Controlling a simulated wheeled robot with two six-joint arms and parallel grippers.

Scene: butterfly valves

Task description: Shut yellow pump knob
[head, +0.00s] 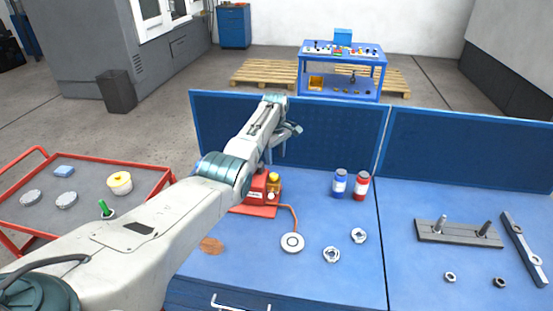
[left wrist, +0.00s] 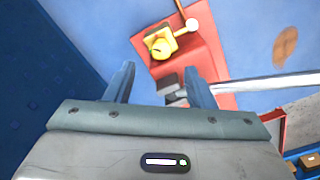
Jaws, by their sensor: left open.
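The red pump (head: 262,211) stands on the blue bench, partly hidden behind my left arm. Its yellow knob (head: 274,181) shows just right of the arm. In the left wrist view, the yellow knob (left wrist: 160,45) sits on the red pump body (left wrist: 205,60), with a pale round-ended piece beside it. My left gripper (head: 286,141) is above and behind the pump in the head view. In the left wrist view, its fingers (left wrist: 162,82) are spread apart and empty, with the knob beyond their tips and not touched. My right gripper is not in view.
An orange hose runs from the pump to a round white pad (head: 292,242). A blue can (head: 339,184) and a red can (head: 361,186) stand to the right. A blue panel (head: 335,135) rises behind the bench. A red-rimmed cart (head: 30,225) is at left.

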